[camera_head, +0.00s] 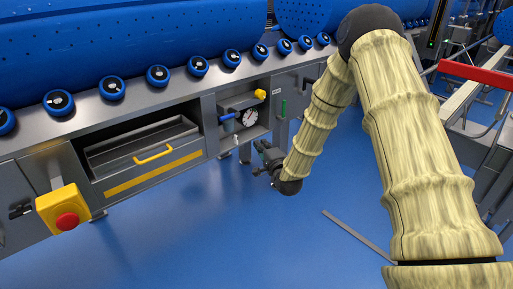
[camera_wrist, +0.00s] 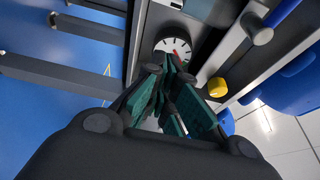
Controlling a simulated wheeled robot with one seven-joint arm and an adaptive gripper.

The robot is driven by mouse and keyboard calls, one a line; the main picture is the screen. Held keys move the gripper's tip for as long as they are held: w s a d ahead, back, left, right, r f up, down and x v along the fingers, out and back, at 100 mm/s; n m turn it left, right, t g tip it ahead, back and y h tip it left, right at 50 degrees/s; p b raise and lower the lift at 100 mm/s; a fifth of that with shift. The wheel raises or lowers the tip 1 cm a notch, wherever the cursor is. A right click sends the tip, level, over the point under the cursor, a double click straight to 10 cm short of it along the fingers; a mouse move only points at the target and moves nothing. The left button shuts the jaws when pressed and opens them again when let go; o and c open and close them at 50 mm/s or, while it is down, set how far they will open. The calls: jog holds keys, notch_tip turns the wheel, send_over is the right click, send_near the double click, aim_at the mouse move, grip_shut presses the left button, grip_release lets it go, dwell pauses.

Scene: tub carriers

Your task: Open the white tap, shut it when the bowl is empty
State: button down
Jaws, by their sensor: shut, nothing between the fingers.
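My gripper (camera_head: 258,147) is low in front of the machine's recessed panel, just right of and below the gauge in the head view. In the wrist view its dark green finger pads (camera_wrist: 178,72) come together near the gauge, shut and empty. A small pale fitting (camera_head: 236,141) below the blue lever may be the white tap; it is too small to tell its setting. In the wrist view the fingers cover much of the panel, and I cannot make out the tap. I cannot make out a bowl in either view.
The panel holds a round white gauge (camera_head: 250,117), a blue lever (camera_head: 228,116) and a yellow knob (camera_head: 260,94). A green handle (camera_head: 283,108) is to the right. A drawer with a yellow handle (camera_head: 154,154) and a red stop button (camera_head: 67,221) are left.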

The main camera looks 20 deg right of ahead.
aim_at(236, 139)
jog(key=w+a+b, duration=0.4)
jog(key=w+b, duration=0.1)
jog(key=w, duration=0.2)
jog(key=shift+w+b, duration=0.2)
jog(key=shift+b, duration=0.2)
dwell(0.4)
jog(key=shift+d, duration=0.1)
jog(key=shift+n, duration=0.4)
